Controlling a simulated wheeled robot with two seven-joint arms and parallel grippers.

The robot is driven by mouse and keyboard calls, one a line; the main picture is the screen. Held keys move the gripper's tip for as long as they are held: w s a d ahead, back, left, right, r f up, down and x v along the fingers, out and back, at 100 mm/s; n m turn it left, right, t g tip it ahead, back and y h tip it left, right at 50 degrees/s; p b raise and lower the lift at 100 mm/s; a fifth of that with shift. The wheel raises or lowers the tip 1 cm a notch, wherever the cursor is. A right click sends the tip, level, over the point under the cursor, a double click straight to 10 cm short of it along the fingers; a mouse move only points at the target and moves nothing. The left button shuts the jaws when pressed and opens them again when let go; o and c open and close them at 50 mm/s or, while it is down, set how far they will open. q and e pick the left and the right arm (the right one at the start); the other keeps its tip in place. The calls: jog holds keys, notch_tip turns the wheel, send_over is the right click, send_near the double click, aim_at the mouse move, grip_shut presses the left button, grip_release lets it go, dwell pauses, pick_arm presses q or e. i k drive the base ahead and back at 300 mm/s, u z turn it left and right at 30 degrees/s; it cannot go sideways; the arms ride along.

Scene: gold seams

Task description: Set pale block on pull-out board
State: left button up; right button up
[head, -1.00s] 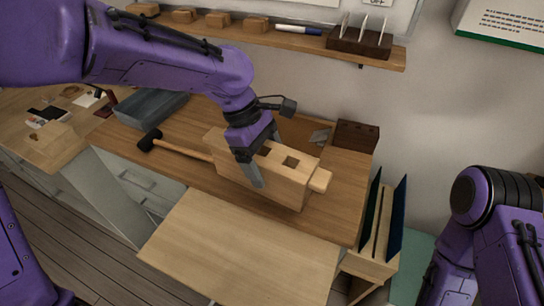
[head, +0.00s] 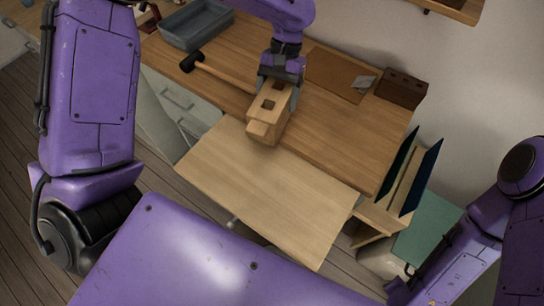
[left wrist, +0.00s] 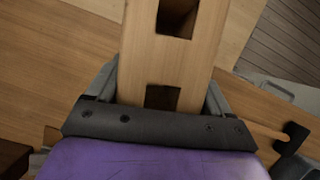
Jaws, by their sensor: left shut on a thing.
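The pale block (head: 256,131), a wooden beam with square holes, has one end toward me, over the back edge of the pull-out board (head: 262,195). My left gripper (head: 277,84) is shut on the block, its fingers on either side. The left wrist view shows the block (left wrist: 180,60) running between the fingers of my left gripper (left wrist: 163,95). I cannot tell whether the block touches the board or hangs just above it. The rest of the board is bare. My right arm shows at the right edge, but its gripper is out of view.
A mallet (head: 192,61) and a grey-blue tray (head: 196,27) lie left on the bench (head: 345,130). A rack with dark upright panels (head: 422,178) stands right of the board.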

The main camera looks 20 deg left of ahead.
aim_at(261, 185)
jog(key=z, duration=0.85)
jog(key=k, duration=0.6)
jog(key=u, duration=0.6)
